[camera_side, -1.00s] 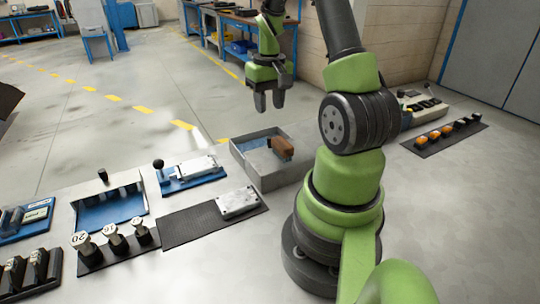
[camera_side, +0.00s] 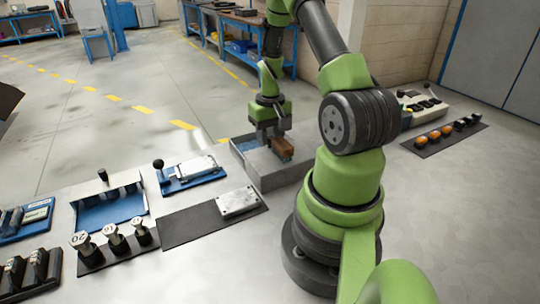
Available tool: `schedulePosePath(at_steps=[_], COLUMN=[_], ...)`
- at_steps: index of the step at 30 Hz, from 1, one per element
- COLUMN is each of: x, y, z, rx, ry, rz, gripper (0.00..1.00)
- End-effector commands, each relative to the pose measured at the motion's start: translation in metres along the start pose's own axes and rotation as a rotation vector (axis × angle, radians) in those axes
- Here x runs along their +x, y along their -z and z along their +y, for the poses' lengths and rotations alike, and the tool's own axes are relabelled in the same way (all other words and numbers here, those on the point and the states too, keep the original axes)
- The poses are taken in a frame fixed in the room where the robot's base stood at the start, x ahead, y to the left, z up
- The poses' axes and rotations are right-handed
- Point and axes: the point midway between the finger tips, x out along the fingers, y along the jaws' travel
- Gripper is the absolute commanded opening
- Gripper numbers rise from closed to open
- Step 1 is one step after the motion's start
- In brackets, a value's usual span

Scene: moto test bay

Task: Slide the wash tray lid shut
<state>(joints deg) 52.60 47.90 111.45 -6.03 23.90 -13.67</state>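The wash tray (camera_side: 274,182) is an open grey box with a blue inside, standing on the bench left of my arm's base. A brown block (camera_side: 284,150) sits at its far right part; I cannot tell whether it belongs to the lid. My gripper (camera_side: 270,138) points down, low over the tray, beside the brown block. Its fingers hide part of the tray's inside. I cannot tell whether they touch anything or how far apart they are.
A dark mat (camera_side: 190,226) with a metal block (camera_side: 238,201) lies in front of the tray. A blue fixture with a black-knobbed lever (camera_side: 190,173) stands to its left. Numbered weights (camera_side: 114,241) and a blue open holder (camera_side: 108,210) are further left.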

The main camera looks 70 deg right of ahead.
Motion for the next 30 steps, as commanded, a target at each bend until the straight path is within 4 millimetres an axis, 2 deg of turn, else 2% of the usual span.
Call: schedulePosePath(at_steps=[5, 9, 16, 30], x=[0.0, 0.0, 0.0, 0.0], y=[0.0, 0.0, 0.003, 0.038], z=[0.0, 0.0, 0.0, 0.0], rx=[0.0, 0.0, 0.0, -0.002], ry=[0.0, 0.0, 0.0, 0.0], rz=[0.0, 0.0, 0.001, 0.002], gripper=[0.38, 0.06, 0.06, 0.06])
